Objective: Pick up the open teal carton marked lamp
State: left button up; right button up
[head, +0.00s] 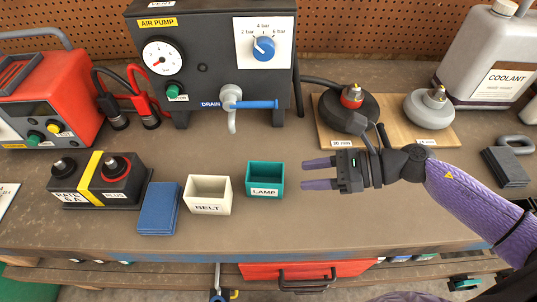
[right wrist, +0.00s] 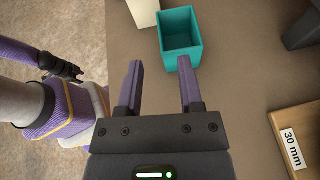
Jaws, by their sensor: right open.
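The open teal carton (head: 265,186) marked LAMP stands upright on the bench, near its front edge. Its open top faces up and it looks empty. My right gripper (head: 304,174) is open and empty just to the right of the carton, its fingers pointing left toward it with a small gap. In the right wrist view the carton (right wrist: 181,30) lies ahead, beyond the right-hand finger, off the centre between the fingertips (right wrist: 160,64). My left gripper (right wrist: 66,68) shows small at the left of that view, and its jaws are unclear.
A cream carton (head: 208,205) marked BELT stands close left of the teal one, with a blue block (head: 158,210) beside it. The air pump (head: 210,60) with its drain tap (head: 232,112) is behind.

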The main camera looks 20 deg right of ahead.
aim_at(267, 184)
jog(key=shift+n+g, duration=0.4)
jog(key=shift+n, duration=0.2)
jog(key=x, duration=1)
jog(key=shift+w+d+f, duration=0.1)
jog(key=shift+f, duration=0.3)
grip_shut()
